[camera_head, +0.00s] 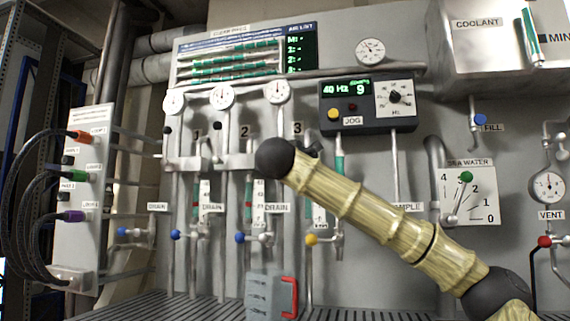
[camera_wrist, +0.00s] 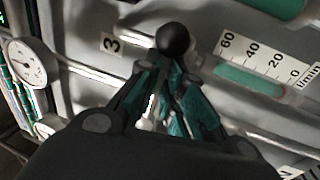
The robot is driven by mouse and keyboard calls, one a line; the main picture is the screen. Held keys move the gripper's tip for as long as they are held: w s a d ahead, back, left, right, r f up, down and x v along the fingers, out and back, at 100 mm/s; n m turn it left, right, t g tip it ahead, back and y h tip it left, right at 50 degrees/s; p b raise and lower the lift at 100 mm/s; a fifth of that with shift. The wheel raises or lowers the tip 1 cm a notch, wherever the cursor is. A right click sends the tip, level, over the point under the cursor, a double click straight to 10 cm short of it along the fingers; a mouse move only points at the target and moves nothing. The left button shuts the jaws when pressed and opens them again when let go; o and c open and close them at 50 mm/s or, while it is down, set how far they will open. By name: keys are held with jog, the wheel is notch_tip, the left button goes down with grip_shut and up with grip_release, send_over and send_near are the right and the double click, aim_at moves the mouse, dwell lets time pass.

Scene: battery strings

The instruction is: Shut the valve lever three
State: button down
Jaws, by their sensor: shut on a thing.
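The number 3 label (camera_head: 297,128) marks the third line on the panel, and it also shows in the wrist view (camera_wrist: 111,44). In the wrist view, a black ball knob (camera_wrist: 173,39) stands just beyond my fingertips; it looks like the end of valve lever three. My gripper (camera_wrist: 168,72) is shut on the lever just below this knob. The lever's shaft is mostly hidden between the fingers, so its exact angle cannot be told.
Lines one and two, with a 2 label (camera_head: 244,131), stand to the left. A flow tube with a scale (camera_wrist: 262,62) is close beside my gripper. A gauge (camera_head: 278,92) sits above line three. A yellow drain knob (camera_head: 311,239) and a grey box with red handle (camera_head: 270,297) are below.

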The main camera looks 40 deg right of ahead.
jog(key=shift+d+f, duration=0.1)
jog(key=shift+f, duration=0.15)
jog(key=c, duration=1.9)
grip_release()
jog(key=o, duration=0.3)
jog(key=shift+s, duration=0.1)
jog(key=shift+o, duration=0.2)
jog(key=shift+d+r, duration=0.1)
jog(key=v, duration=1.2)
